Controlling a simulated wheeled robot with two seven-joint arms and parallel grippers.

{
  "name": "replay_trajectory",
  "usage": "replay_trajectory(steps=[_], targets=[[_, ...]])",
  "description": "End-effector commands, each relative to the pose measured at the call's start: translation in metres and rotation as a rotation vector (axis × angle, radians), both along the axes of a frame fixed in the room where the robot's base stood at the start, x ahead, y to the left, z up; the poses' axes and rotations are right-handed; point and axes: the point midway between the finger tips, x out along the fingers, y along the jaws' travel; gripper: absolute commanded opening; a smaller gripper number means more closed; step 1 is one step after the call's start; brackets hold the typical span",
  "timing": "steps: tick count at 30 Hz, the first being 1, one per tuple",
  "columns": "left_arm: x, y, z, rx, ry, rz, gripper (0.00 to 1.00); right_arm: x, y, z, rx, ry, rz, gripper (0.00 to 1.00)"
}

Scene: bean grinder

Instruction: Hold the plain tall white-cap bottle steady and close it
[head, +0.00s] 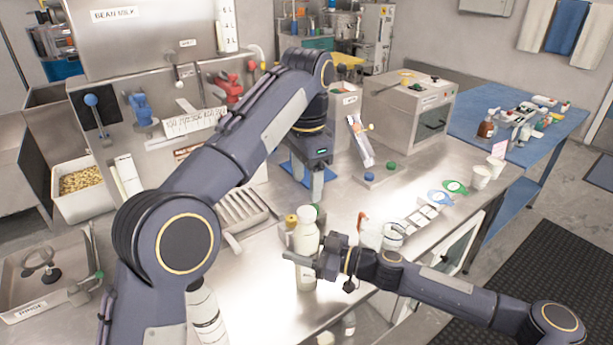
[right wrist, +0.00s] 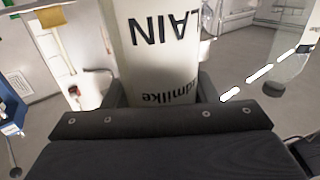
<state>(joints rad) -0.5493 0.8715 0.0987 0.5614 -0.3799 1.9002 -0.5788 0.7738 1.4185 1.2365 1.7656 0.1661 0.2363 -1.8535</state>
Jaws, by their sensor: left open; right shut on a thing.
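The plain tall bottle (head: 306,243) is white and stands upright near the front edge of the steel counter. In the right wrist view the bottle (right wrist: 160,50) shows an upside-down label with "LAIN" readable. My right gripper (head: 304,262) is shut around its body from the right, with a finger on each side in the wrist view. My left gripper (head: 308,182) is open and points down above and slightly behind the bottle top, apart from it. The bottle's top looks pale; I cannot tell whether its cap is on or how it sits.
A yellow-topped bottle (head: 291,222) stands just left of the bottle. A glass jar (head: 393,236) stands to its right. Another white bottle (head: 206,318) with dark bands is at lower left, partly behind my left arm. White cups (head: 481,176) stand near the counter's right end.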

Motion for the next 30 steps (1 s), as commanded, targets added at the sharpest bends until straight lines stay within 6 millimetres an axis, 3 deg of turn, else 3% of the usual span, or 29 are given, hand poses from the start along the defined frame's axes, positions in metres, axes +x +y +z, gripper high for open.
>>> replay_trajectory(steps=[11, 12, 17, 26, 30], targets=[[0.000, 0.000, 0.005, 0.001, 0.000, 0.000, 0.58, 0.000, 0.000, 0.000, 0.000, 0.000, 0.000, 0.00], [0.000, 0.000, 0.005, 0.001, 0.000, 0.000, 0.58, 0.000, 0.000, 0.000, 0.000, 0.000, 0.000, 0.58], [0.000, 0.000, 0.005, 0.001, 0.000, 0.000, 0.58, 0.000, 0.000, 0.000, 0.000, 0.000, 0.000, 0.78], [0.000, 0.000, 0.004, 0.001, 0.000, 0.000, 0.58, 0.000, -0.002, -0.001, 0.000, 0.000, -0.001, 0.78], [0.000, 0.000, -0.002, 0.001, 0.000, 0.000, 0.58, -0.005, -0.018, -0.002, -0.001, -0.003, -0.004, 0.78]])
